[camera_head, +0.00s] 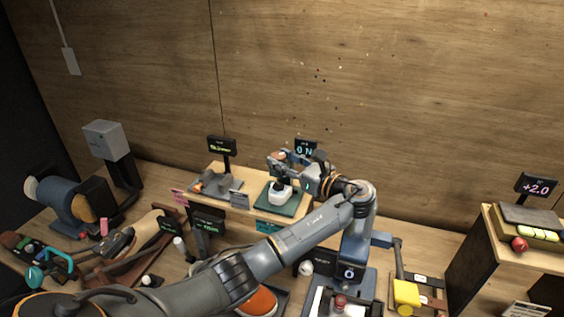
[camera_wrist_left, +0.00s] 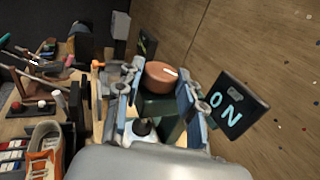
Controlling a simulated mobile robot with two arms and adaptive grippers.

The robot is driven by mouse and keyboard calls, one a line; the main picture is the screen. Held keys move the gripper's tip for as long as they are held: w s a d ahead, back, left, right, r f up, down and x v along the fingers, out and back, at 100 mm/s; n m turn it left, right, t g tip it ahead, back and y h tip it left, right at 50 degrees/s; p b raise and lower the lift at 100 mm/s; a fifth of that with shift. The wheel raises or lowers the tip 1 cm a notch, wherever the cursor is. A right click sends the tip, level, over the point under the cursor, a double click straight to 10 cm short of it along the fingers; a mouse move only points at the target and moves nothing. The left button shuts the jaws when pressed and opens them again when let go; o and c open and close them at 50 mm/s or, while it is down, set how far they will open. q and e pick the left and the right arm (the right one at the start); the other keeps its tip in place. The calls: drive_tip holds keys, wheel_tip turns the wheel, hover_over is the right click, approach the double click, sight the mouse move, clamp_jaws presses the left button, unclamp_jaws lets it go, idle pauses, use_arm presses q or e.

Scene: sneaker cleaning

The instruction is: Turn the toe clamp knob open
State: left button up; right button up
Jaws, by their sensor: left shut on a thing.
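My left gripper (camera_head: 284,160) reaches over the green stand (camera_head: 291,206) near the back wall. In the left wrist view its two blue-grey fingers (camera_wrist_left: 160,88) are on either side of a copper-brown round knob (camera_wrist_left: 161,74) with a pale mark, and they are shut on it. The knob sits on a dark green body. I cannot tell from its look alone whether it is the toe clamp knob. My right gripper is not in view.
A white container (camera_head: 281,193) stands on the green stand, below the gripper. A sign (camera_head: 222,146) stands to the left. A grey box on a post (camera_head: 103,139) is at far left. A shelf (camera_head: 497,240) with a red knob (camera_head: 519,244) is at right. The bench is crowded.

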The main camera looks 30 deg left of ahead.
sight(284, 156)
use_arm(q)
drive_tip(key=shift+w+n+g+b, duration=0.2)
drive_tip(key=shift+n+g+b, duration=0.35)
drive_tip(key=shift+n+g, duration=0.75)
drive_tip(key=shift+w+n+g+b, duration=0.15)
drive_tip(key=shift+n+g+b, duration=0.5)
drive_tip(key=shift+g, duration=1.15)
drive_tip(key=shift+r+n+g, duration=0.1)
drive_tip(key=shift+n+g, duration=0.35)
drive_tip(key=shift+g, duration=0.05)
drive_tip(key=o, duration=1.1)
drive_tip(key=shift+a, duration=0.15)
drive_tip(key=shift+o, duration=0.2)
wheel_tip(284, 156, up, 10)
drive_tip(key=shift+f, duration=0.1)
